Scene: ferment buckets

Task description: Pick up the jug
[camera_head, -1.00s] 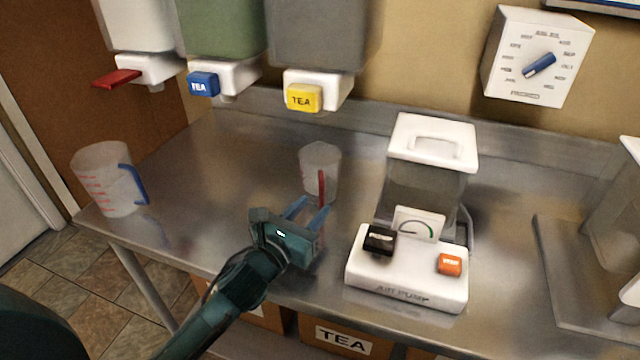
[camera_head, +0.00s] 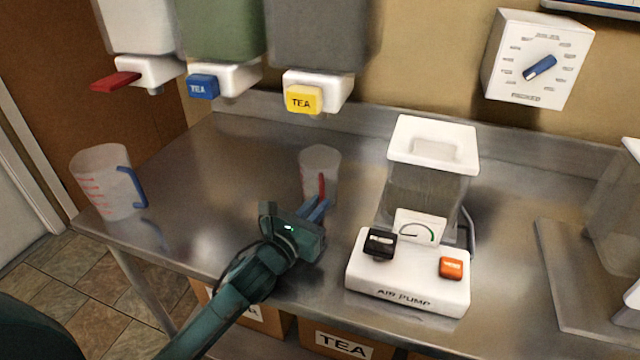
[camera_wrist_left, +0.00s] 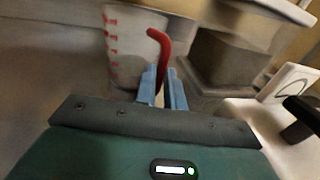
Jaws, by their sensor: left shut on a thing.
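A small clear jug (camera_head: 312,168) with red markings and a red handle stands upright on the steel counter (camera_head: 215,160). Its body also shows in the left wrist view (camera_wrist_left: 128,48). My left gripper (camera_head: 320,204) is on the near side of this jug. Its blue fingers are shut on the lower part of the red handle (camera_wrist_left: 160,50), and the fingertips (camera_wrist_left: 161,88) hide that part. A larger clear jug (camera_head: 100,180) with a blue handle stands at the counter's left end, apart from the gripper. My right gripper is not in view.
A white air pump (camera_head: 405,285) with a lidded container stands close to the right of the gripper. Dispensers with red, blue and yellow (camera_head: 304,100) taps hang above the back. A dial box (camera_head: 537,58) is on the wall. The counter between the two jugs is clear.

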